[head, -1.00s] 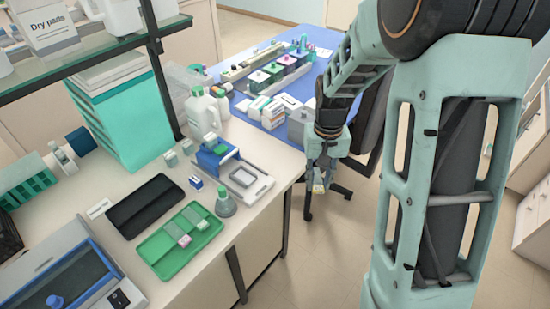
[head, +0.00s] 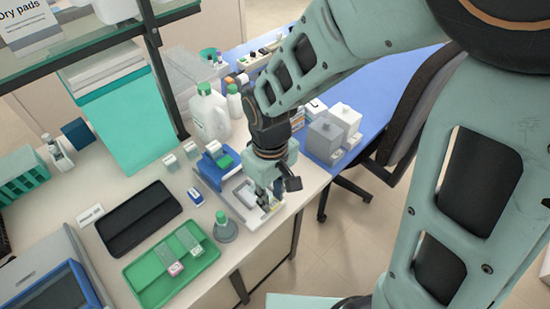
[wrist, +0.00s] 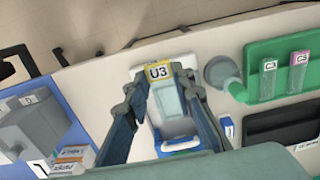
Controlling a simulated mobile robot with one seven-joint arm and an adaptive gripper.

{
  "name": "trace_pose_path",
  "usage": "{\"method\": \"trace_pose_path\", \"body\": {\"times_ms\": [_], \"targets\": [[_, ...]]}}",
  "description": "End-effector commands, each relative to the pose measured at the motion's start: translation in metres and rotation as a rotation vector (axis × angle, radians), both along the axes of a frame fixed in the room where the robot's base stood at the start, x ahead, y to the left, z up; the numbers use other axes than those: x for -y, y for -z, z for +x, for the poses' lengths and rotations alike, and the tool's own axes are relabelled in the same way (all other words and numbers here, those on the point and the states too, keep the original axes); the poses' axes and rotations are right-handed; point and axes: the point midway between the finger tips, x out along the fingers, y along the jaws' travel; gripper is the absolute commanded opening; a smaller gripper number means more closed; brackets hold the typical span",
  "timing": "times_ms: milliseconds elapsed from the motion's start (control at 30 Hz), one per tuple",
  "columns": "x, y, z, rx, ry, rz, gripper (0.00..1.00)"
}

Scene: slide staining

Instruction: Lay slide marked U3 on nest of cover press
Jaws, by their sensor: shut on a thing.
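The slide marked U3 (wrist: 158,72) has a yellow label end and is held between the fingertips of my gripper (wrist: 160,82), which is shut on it. The cover press (head: 212,168) has a blue body and a pale base plate with a framed nest (head: 243,194). My gripper (head: 272,196) is over the nest end of the press in the head view. In the wrist view, the slide appears over the pale base of the press (wrist: 178,145). I cannot tell whether the slide touches the nest; in the head view, it is mostly hidden by my gripper.
A green tray (head: 150,287) holds two slides, one with a pink label (wrist: 300,58). A grey bottle with a green top (head: 225,228) stands close beside the press. A black tray (head: 138,218) lies left. White jugs (head: 210,112) stand behind. The bench edge is close right.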

Motion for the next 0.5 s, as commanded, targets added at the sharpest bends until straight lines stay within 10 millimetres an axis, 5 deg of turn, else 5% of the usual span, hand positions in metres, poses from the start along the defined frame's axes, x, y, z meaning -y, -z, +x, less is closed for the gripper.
{"method": "trace_pose_path", "body": {"times_ms": [500], "targets": [[-0.003, 0.042, 0.002, -0.001, 0.001, 0.001, 0.00]]}}
